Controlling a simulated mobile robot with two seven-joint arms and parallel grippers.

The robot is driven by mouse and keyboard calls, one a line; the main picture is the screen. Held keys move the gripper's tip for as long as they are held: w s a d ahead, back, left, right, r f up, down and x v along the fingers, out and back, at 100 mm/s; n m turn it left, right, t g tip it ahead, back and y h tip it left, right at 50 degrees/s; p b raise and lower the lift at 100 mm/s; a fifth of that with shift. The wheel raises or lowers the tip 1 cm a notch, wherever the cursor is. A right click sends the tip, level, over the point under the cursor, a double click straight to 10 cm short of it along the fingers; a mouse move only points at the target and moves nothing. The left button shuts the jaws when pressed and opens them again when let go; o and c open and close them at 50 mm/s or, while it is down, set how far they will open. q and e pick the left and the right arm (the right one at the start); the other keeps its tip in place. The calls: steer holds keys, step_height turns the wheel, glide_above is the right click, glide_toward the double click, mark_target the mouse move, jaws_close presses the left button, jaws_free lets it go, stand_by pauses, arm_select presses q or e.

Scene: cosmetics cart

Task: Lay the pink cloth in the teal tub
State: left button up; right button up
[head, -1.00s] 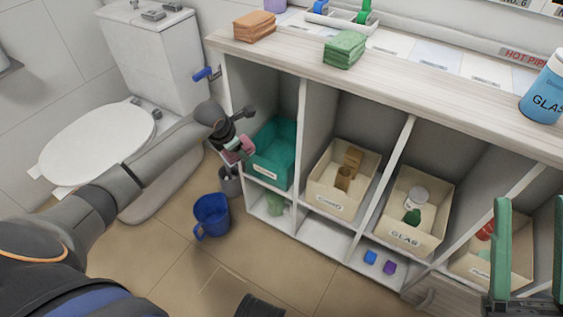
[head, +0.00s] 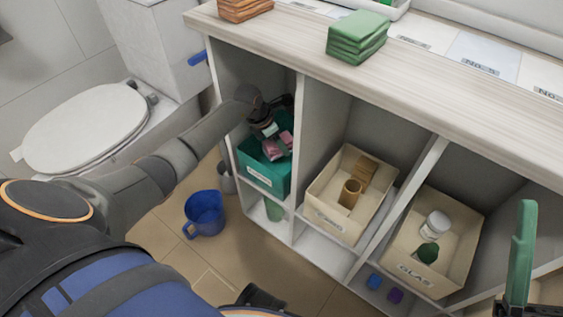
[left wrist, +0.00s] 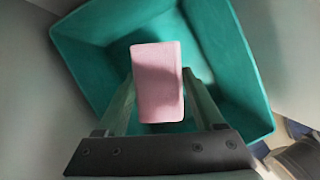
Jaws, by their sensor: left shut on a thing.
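The pink cloth (left wrist: 157,82) is a small folded block held between the fingers of my left gripper (left wrist: 158,100), which is shut on it. In the head view the pink cloth (head: 279,146) and my left gripper (head: 271,131) are over the teal tub (head: 262,176), inside the left compartment of the shelf. In the left wrist view the teal tub (left wrist: 85,50) opens below and around the cloth, and its visible floor is empty. I cannot tell whether the cloth touches the tub. My right gripper (head: 522,250) shows only in part at the right edge of the head view.
Cream bins (head: 335,225) fill the compartments to the right. A shelf divider (head: 299,140) stands right of the tub. A blue mug (head: 204,212) is on the floor near a toilet (head: 85,125).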

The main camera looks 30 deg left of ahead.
mark_target(283, 162)
arm_select(q)
step_height(283, 162, down, 7)
steer(key=b, duration=0.2)
steer(key=shift+r+b, duration=0.1)
steer(key=shift+b, duration=0.25)
steer(key=o, duration=1.2)
steer(key=shift+r, duration=0.1)
steer(key=p+v, duration=0.3)
steer(key=v, duration=0.3)
steer(key=shift+a+r+p, duration=0.1)
steer(key=shift+r+p, duration=0.05)
steer(key=shift+p, duration=0.25)
steer(key=shift+s+r, duration=0.3)
steer(key=shift+r, duration=0.25)
